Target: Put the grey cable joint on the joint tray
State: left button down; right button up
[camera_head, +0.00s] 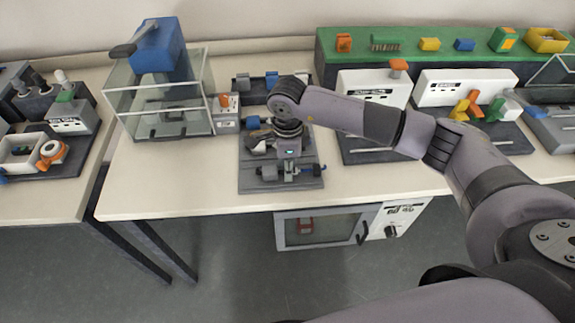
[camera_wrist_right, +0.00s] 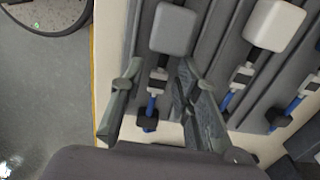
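A dark grey board (camera_head: 255,184) on the table carries cable pieces with blocks, small joints and blue cable ends. My right gripper (camera_head: 287,172) is low over this board, pointing down. In the right wrist view its fingers (camera_wrist_right: 157,88) are open, one on each side of a cable piece. That piece has a grey block (camera_wrist_right: 173,29), a small grey joint (camera_wrist_right: 158,82), a blue cable and a black end (camera_wrist_right: 147,120). The fingers appear apart from it. I cannot tell which part is the joint tray. My left gripper is not in view.
Two similar cable pieces with whitish blocks (camera_wrist_right: 275,23) lie to the right in the wrist view. A glass case with a blue press (camera_head: 158,48) stands left of the board. Machines (camera_head: 372,88) stand to the right. The table front (camera_head: 200,185) is clear.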

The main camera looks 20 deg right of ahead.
notch_tip(320, 180, up, 12)
jog(key=b, duration=0.2)
jog(key=shift+f, duration=0.15)
